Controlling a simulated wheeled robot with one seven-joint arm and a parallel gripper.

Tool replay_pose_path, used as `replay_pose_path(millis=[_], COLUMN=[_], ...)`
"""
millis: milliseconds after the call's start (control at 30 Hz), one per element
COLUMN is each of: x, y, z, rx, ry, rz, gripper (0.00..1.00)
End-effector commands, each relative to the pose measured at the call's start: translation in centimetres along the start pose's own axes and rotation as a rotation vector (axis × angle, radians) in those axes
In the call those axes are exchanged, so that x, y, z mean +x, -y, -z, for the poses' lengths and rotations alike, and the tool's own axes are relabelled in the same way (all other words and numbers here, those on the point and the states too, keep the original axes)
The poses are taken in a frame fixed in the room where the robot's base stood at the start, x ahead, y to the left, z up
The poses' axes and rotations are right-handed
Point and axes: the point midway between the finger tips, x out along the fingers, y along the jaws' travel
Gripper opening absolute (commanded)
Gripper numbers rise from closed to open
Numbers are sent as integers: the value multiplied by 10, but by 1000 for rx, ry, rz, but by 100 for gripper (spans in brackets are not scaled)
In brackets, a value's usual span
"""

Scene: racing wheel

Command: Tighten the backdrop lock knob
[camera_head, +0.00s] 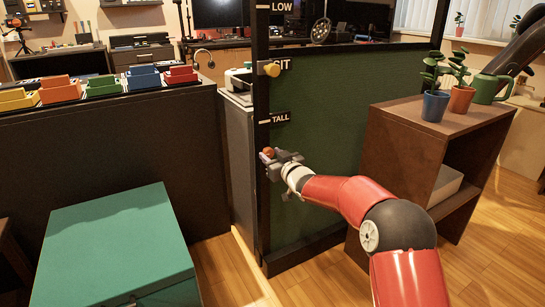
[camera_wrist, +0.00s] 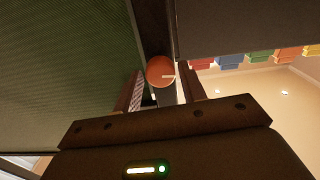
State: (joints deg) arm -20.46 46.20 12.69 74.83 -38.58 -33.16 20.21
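The backdrop (camera_head: 320,150) is a dark green panel in a black frame, marked LOW, SIT and TALL down its left post. A round orange-red knob (camera_head: 269,153) is on that post below the TALL mark. A yellow knob (camera_head: 271,69) is higher up, by the SIT mark. My gripper (camera_head: 272,160) is at the orange-red knob. In the wrist view the orange-red knob (camera_wrist: 160,70) shows a short pale line and lies between my two fingertips (camera_wrist: 162,77). The fingers stand apart, with a narrow gap at the right finger; contact on the left is unclear.
A teal box (camera_head: 118,245) stands at the lower left. Behind it, a dark counter (camera_head: 110,150) carries colored bins (camera_head: 102,86). Wooden floor shows at the right.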

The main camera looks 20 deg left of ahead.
Motion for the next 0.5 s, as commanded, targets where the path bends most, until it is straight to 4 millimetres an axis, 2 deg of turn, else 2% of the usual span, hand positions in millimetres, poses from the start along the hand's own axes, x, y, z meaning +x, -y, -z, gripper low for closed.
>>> replay_pose_path(millis=[33,233,500], x=[0,0,0], y=[0,0,-2], z=[0,0,1], rx=[0,0,29], ry=[0,0,0], rz=[0,-1,-2], gripper=[34,9,9])
